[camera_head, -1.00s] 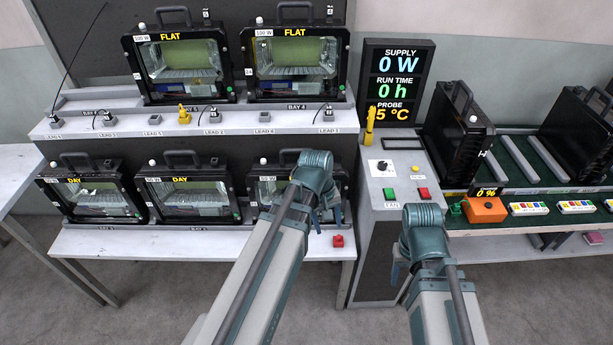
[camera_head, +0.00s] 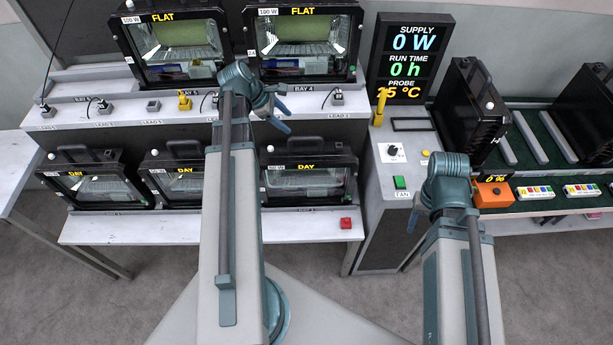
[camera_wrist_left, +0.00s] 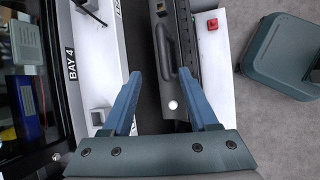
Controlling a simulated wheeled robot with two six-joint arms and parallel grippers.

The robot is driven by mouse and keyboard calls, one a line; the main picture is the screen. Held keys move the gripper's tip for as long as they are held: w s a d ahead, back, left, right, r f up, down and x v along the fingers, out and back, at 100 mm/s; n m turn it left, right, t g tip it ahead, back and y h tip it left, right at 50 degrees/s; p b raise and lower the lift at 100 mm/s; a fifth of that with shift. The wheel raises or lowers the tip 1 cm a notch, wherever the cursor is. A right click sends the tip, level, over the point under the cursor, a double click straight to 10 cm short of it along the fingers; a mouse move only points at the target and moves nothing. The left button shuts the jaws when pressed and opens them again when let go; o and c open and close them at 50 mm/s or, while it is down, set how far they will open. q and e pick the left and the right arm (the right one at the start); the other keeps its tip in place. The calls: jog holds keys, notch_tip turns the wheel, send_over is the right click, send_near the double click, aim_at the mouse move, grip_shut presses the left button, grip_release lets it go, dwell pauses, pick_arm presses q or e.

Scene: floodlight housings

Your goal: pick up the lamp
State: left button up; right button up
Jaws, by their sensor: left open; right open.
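Several black floodlight lamps are in the head view. Two marked FLAT stand on the upper shelf, one at left (camera_head: 180,53) and one at right (camera_head: 305,40). Lamps marked DAY stand below: left (camera_head: 98,187), middle (camera_head: 178,183) and right (camera_head: 308,182). Which one is meant I cannot tell. My left gripper (camera_head: 277,114) is open near the upper shelf's front edge by BAY 4. In the left wrist view its spread fingers (camera_wrist_left: 159,73) have a lower lamp's handle (camera_wrist_left: 164,48) showing between and beyond them. My right gripper (camera_head: 413,221) is open and empty beside the console.
The supply display (camera_head: 409,58) stands behind the console (camera_head: 385,215). Black housings (camera_head: 470,110) stand on the green rack at right. An orange box (camera_head: 493,194) lies at its front. A red button (camera_head: 346,223) is on the lower shelf.

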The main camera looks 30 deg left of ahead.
aim_at(304, 137)
pick_arm(q)
jog(key=b+x, duration=0.6)
jog(key=x, duration=0.2)
jog(key=shift+a, duration=0.1)
jog(key=shift+w+f+b, duration=0.1)
jog(key=shift+b, duration=0.2)
jog(key=b+x, duration=0.4)
jog(key=x, duration=0.1)
jog(key=shift+d+f+b, duration=0.15)
jog(key=shift+d+b, duration=0.15)
jog(key=shift+s, duration=0.2)
grip_shut()
dwell(0.6)
